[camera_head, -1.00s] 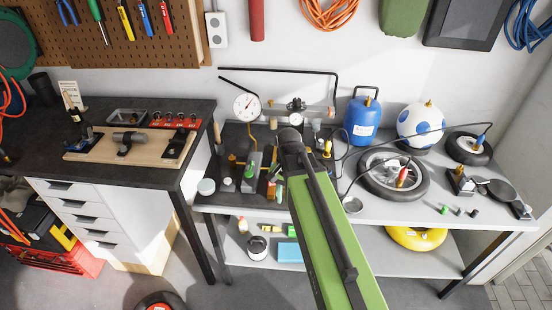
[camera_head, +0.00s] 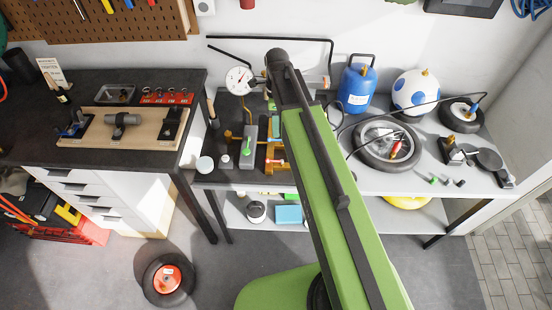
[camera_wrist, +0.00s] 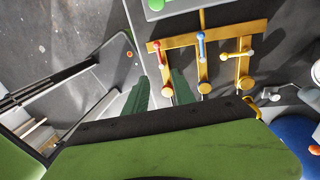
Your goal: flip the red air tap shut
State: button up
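The red air tap (camera_wrist: 159,52) is a small lever with a red knob on a brass manifold (camera_wrist: 221,40) in the wrist view. Its lever lies roughly along its own pipe. In the picture the fingertips are just below the red tap; I cannot tell the height gap. In the head view the brass manifold (camera_head: 274,158) is partly hidden by my arm, and my gripper is hidden.
A grey block (camera_head: 248,147) stands left of the manifold. A darker workbench (camera_head: 65,130) is at left.

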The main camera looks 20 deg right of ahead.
aim_at(274, 161)
jog(key=s+f+b, duration=0.1)
jog(key=f+b, duration=0.7)
jog(key=f, duration=0.1)
jog(key=s+f+b, duration=0.1)
jog(key=f+b, duration=0.3)
jog(key=shift+s+a+f, duration=0.35)
jog(key=shift+a, duration=0.05)
jog(key=shift+r, duration=0.1)
jog(key=shift+c, duration=0.4)
grip_shut()
